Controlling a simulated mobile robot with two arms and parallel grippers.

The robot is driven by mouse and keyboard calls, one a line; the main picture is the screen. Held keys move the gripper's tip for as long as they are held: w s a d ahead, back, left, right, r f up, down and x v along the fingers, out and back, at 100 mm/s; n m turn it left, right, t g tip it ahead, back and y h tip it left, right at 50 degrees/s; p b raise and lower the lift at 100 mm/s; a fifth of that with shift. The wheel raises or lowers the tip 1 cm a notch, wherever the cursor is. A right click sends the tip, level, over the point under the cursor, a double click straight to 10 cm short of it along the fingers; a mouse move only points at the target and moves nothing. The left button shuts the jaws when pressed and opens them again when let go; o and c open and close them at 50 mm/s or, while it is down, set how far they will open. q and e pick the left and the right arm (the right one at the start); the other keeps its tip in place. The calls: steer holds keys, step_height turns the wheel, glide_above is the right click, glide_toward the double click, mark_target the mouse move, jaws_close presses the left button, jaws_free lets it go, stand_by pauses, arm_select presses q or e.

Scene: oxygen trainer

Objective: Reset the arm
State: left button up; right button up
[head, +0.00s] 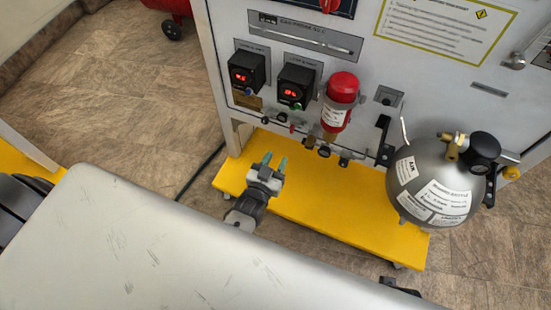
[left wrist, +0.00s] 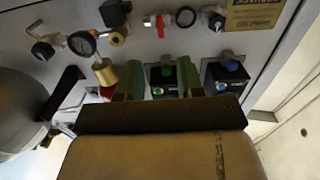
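My left gripper (head: 274,160) is over the yellow base in front of the trainer panel. Its two teal fingers stand apart with nothing between them. In the left wrist view the fingers (left wrist: 161,78) also show apart, with part of the panel visible behind the gap. No clear right gripper shows. Small dark parts at the bottom right edge of the head view cannot be identified.
The trainer panel (head: 380,70) carries two red-lit displays (head: 246,72) and a red cylinder (head: 341,90), with small valves below. Tiled floor (head: 130,90) at left is open.

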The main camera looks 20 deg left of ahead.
arm_select(q)
steer(key=s+a+f+m+g, duration=0.1)
steer(key=s+a+f+g, duration=0.1)
steer(key=s+f+g, duration=0.65)
steer(key=s+a+f+g+p, duration=0.1)
steer(key=s+p, duration=0.4)
steer(key=s, duration=0.5)
steer(key=s+a+f+g+p, duration=0.1)
steer(key=s+g+p, duration=0.3)
steer(key=s, duration=0.7)
steer(key=s+a+f+g+p, duration=0.2)
steer(key=s+f+g+p, duration=0.1)
steer(key=s+p, duration=0.5)
steer(key=shift+s+f+m+y, duration=0.3)
steer(key=shift+s+m, duration=0.1)
steer(key=shift+s, duration=0.75)
arm_select(e)
steer(key=s+d+f, duration=0.1)
steer(key=s+f, duration=0.1)
steer(key=s, duration=0.7)
steer(key=s+d+f+g, duration=0.1)
steer(key=s+d+f, duration=0.1)
steer(key=s, duration=0.7)
steer(key=shift+g, duration=0.3)
arm_select(q)
steer(key=shift+g, duration=0.25)
arm_select(e)
steer(key=shift+d+f, duration=0.1)
arm_select(q)
steer(key=shift+c, duration=0.4)
